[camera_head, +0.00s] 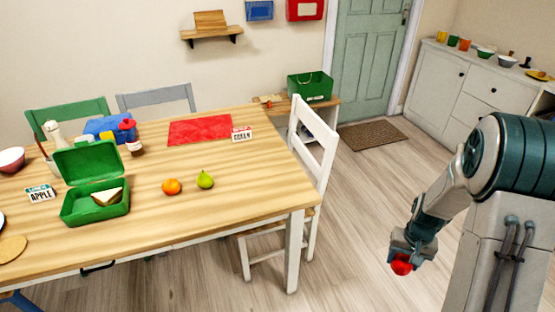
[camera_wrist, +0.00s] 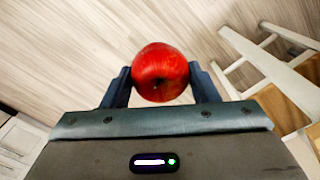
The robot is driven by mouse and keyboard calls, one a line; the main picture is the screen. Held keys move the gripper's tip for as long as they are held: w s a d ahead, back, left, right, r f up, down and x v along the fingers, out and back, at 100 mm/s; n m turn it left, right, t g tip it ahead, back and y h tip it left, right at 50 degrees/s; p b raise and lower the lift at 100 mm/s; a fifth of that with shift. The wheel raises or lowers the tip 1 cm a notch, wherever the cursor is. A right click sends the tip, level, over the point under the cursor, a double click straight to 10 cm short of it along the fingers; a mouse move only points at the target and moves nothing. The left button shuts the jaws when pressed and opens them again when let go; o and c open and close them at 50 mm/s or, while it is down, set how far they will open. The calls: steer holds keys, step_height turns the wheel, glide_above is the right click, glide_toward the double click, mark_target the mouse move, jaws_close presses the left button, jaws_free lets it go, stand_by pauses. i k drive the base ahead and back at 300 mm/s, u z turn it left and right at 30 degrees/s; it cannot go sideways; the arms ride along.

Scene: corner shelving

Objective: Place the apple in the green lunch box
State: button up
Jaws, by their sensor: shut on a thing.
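My gripper (camera_head: 405,258) is shut on the red apple (camera_head: 401,267), held above the floor to the right of the table. In the wrist view the apple (camera_wrist: 160,72) sits between the two fingers of my gripper (camera_wrist: 160,85). The green lunch box (camera_head: 94,214) stands open on the left part of the table, its lid raised at the back. A sandwich (camera_head: 107,197) lies in its right part. A card reading "APPLE" (camera_head: 41,194) stands left of the box. My gripper is well apart from the box.
The floor (camera_head: 345,240) around my gripper is clear.

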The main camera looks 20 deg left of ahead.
mark_target(82, 210)
steer(key=z, duration=1.7)
steer(key=k, duration=2.3)
steer(key=u, duration=1.75)
